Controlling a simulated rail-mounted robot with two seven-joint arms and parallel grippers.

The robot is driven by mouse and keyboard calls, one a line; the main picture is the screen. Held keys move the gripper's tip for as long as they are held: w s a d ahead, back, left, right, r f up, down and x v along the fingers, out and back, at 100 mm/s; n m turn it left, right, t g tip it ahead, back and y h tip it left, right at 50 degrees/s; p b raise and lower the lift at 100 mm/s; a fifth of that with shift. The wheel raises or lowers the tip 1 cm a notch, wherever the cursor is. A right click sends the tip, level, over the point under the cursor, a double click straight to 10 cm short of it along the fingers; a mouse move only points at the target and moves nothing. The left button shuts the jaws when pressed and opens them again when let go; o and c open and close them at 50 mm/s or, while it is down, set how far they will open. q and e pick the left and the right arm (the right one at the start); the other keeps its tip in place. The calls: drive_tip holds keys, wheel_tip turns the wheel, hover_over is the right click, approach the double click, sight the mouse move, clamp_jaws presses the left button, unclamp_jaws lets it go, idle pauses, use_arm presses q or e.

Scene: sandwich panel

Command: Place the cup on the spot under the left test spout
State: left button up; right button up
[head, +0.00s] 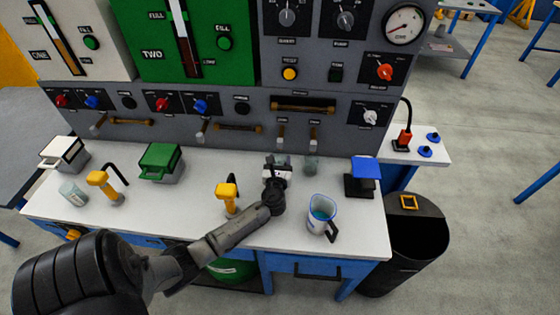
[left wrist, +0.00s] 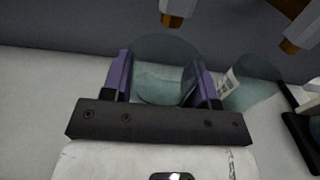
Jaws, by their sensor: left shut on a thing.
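The cup, a clear greenish glass (left wrist: 165,80), is between the purple fingers of my left gripper (left wrist: 165,88), which is shut on it. In the head view my left gripper (head: 278,168) is low over the counter, near the panel, and mostly hides the cup. The left test spout (head: 281,138) is just behind and above the gripper; in the left wrist view its tip (left wrist: 174,14) is above and beyond the cup's rim. I cannot tell whether the cup touches the counter. The spot under the spout is hidden. My right gripper is not in view.
A second clear cup (head: 311,164) with a label stands close on the right, under the right spout (head: 313,138). A jug (head: 321,213) of blue liquid and a blue-topped stand (head: 364,176) are farther right. A yellow-topped tap (head: 227,196) is left of the gripper.

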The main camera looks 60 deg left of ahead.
use_arm(q)
drive_tip(key=shift+w+a+f+b, duration=0.3)
drive_tip(key=shift+w+a+b, duration=0.1)
drive_tip(key=shift+w+a, duration=0.5)
drive_tip(key=shift+s+a+f, duration=0.1)
drive_tip(key=shift+f, duration=0.2)
drive_tip(key=shift+s+d+f, duration=0.15)
drive_tip(key=shift+s+d, duration=0.05)
drive_tip(key=shift+w, duration=0.1)
drive_tip(key=shift+a, duration=0.1)
drive_tip(key=shift+f+b, duration=0.15)
drive_tip(key=shift+b, duration=0.15)
drive_tip(key=o, duration=1)
